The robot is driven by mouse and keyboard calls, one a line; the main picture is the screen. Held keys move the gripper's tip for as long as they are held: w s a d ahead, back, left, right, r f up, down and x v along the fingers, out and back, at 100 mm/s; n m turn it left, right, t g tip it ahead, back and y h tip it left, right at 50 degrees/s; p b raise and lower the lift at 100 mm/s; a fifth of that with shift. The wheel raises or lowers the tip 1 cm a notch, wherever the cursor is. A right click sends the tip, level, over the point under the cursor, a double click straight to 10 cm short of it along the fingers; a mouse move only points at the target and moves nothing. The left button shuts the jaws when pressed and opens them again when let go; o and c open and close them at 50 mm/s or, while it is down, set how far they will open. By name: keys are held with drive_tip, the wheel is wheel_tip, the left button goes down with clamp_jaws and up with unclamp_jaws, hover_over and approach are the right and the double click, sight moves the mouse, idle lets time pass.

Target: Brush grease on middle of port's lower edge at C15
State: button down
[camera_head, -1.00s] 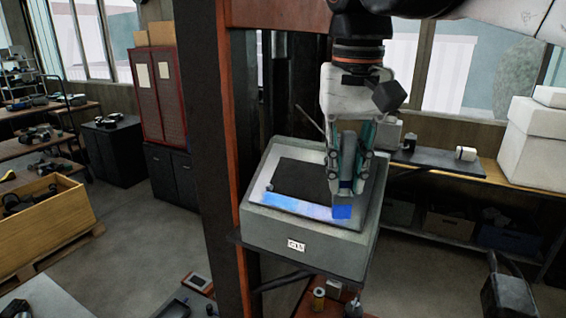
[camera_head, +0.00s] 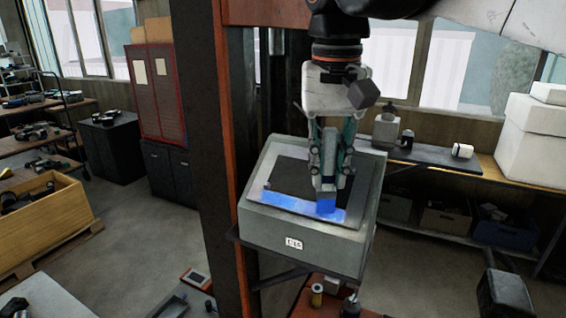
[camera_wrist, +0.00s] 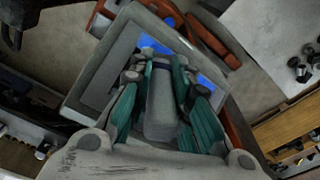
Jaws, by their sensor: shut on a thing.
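The grey block labelled C15 (camera_head: 294,243) has a dark rectangular port (camera_head: 290,178) in its pale top face. A blue band (camera_head: 285,203) runs along the port's lower edge. My gripper (camera_head: 326,186) is shut on a brush whose blue tip (camera_head: 326,206) is at the right part of that band. I cannot tell whether the tip touches the surface. In the wrist view the brush's grey handle (camera_wrist: 161,100) sits between the green fingers, and its tip is mostly hidden. Blue patches (camera_wrist: 155,45) show on both sides beyond it.
A dark red-edged post (camera_head: 222,150) stands just left of the block. A workbench (camera_head: 450,165) with small parts and white boxes (camera_head: 530,140) is behind on the right. A red cart top (camera_head: 325,297) with small items lies below the block.

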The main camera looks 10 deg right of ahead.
drive_tip(key=w+a, duration=0.4)
drive_tip(key=a, duration=0.1)
drive_tip(key=shift+a+p, duration=0.2)
drive_tip(key=shift+p, duration=0.1)
idle(0.5)
drive_tip(key=shift+w, duration=0.1)
wheel_tip(320, 180, up, 5)
drive_tip(key=s+a+p, duration=0.2)
drive_tip(key=s+p, duration=0.1)
idle(0.4)
drive_tip(key=shift+w+a, duration=0.1)
drive_tip(key=shift+s+a+r+p, duration=0.3)
drive_tip(key=shift+s+r+p, duration=0.1)
drive_tip(key=shift+r+p, duration=0.15)
drive_tip(key=shift+s+a+r+p, duration=0.25)
drive_tip(key=shift+s+r+p, duration=0.1)
drive_tip(key=shift+r+p, duration=0.2)
